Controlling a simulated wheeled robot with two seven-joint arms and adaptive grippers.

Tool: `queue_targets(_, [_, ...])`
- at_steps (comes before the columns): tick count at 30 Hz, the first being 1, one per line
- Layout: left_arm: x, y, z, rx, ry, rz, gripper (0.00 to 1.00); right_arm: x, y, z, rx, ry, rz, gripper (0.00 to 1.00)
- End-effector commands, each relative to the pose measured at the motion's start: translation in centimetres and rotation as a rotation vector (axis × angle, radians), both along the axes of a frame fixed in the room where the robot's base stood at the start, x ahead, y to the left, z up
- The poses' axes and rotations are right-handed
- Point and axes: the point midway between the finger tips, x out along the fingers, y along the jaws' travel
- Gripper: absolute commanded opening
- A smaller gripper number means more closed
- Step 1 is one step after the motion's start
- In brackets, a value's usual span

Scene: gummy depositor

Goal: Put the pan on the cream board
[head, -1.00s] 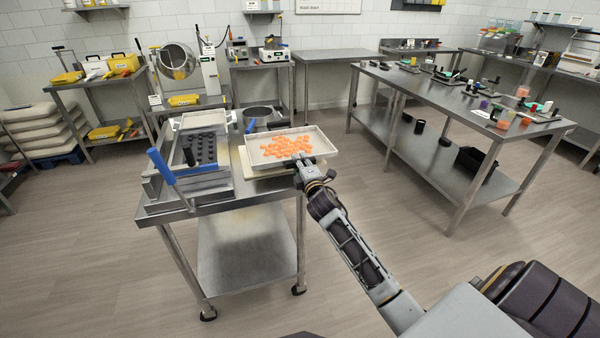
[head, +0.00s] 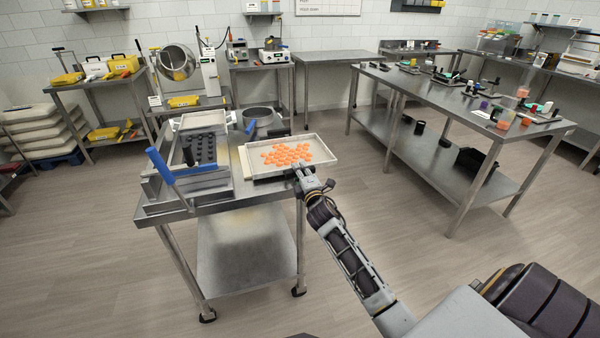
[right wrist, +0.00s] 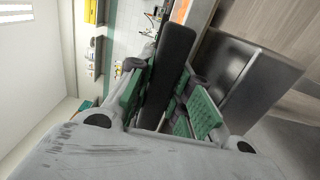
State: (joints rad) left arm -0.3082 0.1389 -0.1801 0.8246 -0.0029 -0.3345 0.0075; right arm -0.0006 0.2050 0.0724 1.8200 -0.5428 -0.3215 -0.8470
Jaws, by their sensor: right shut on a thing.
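The pan (head: 322,162) is a shallow pale metal tray with several orange gummies scattered on it. It is at the right end of the steel table in the head view, overhanging that end. The cream board (head: 243,161) shows as a narrow strip along the pan's left side; the rest is hidden. I cannot tell whether the pan touches the board. My right gripper (head: 303,174) is at the pan's front edge. In the right wrist view its green pads (right wrist: 165,100) are shut on a dark bar (right wrist: 172,65), which looks like the pan's handle. My left gripper is not in view.
A depositor with dark moulds (head: 200,150) and a blue-handled lever (head: 163,166) stands left of the pan. A round metal pot (head: 259,115) is behind it. Open floor lies right of the table, before a long steel bench (head: 440,100).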

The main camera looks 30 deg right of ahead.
Motion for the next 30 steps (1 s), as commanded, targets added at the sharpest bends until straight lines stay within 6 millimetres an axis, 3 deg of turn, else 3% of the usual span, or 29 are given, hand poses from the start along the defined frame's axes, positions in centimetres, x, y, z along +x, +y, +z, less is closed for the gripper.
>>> queue_targets(2, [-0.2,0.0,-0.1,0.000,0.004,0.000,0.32,0.0,0.0,0.0,-0.001,-0.003,0.001,0.00])
queue_targets(3, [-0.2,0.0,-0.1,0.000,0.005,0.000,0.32,0.0,0.0,-0.1,0.000,0.000,0.000,0.25])
queue_targets(7, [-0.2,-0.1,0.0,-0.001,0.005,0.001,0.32,0.0,0.0,-0.1,0.000,0.000,0.000,0.42])
queue_targets(21, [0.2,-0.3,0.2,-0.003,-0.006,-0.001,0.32,0.0,0.0,0.2,0.000,0.000,0.000,0.42])
queue_targets(30, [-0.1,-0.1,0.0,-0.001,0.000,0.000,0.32,-1.7,0.4,-0.1,0.000,0.001,0.000,0.42])
